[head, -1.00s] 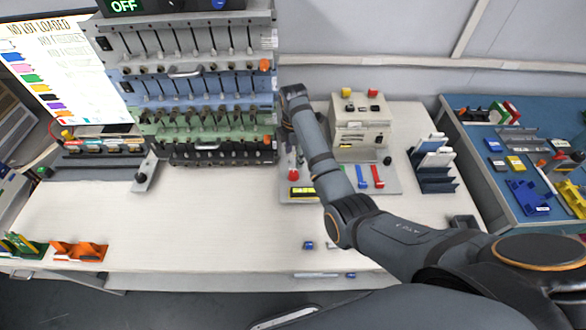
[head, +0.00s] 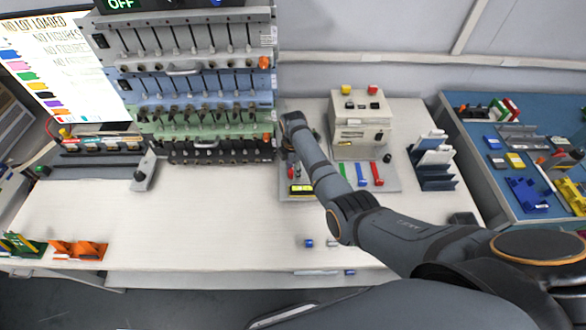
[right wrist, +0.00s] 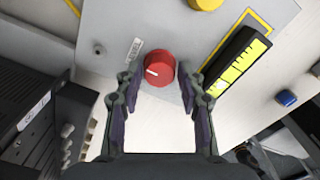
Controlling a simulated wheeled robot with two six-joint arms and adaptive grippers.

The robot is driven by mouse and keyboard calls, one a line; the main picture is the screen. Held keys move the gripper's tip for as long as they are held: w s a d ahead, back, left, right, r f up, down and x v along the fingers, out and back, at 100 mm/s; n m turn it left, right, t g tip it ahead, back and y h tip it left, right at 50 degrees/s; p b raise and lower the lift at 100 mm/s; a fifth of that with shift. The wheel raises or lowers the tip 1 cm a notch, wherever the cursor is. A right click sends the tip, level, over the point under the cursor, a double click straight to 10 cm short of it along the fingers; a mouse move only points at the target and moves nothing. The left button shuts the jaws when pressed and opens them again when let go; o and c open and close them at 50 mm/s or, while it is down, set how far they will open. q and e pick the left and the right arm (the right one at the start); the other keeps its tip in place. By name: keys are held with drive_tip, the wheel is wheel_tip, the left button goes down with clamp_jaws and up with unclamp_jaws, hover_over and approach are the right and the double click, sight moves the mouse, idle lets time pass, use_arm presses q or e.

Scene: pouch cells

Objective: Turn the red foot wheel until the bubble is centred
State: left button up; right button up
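The red foot wheel (right wrist: 159,69) shows in the right wrist view as a round red knob with a white line pointing left. My right gripper (right wrist: 158,80) is open, with one finger on each side of the wheel and a visible gap at both sides. My left gripper is not in view.
A beige machine (head: 361,125) with green, blue and red strips in front stands to the right of my right arm. A tall rack of cell channels (head: 195,90) stands to the left. A yellow knob (right wrist: 205,3) is near the wheel. The white bench (head: 200,225) is mostly clear in front.

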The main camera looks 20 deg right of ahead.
drive_tip(key=c, duration=0.6)
drive_tip(key=shift+c, duration=0.2)
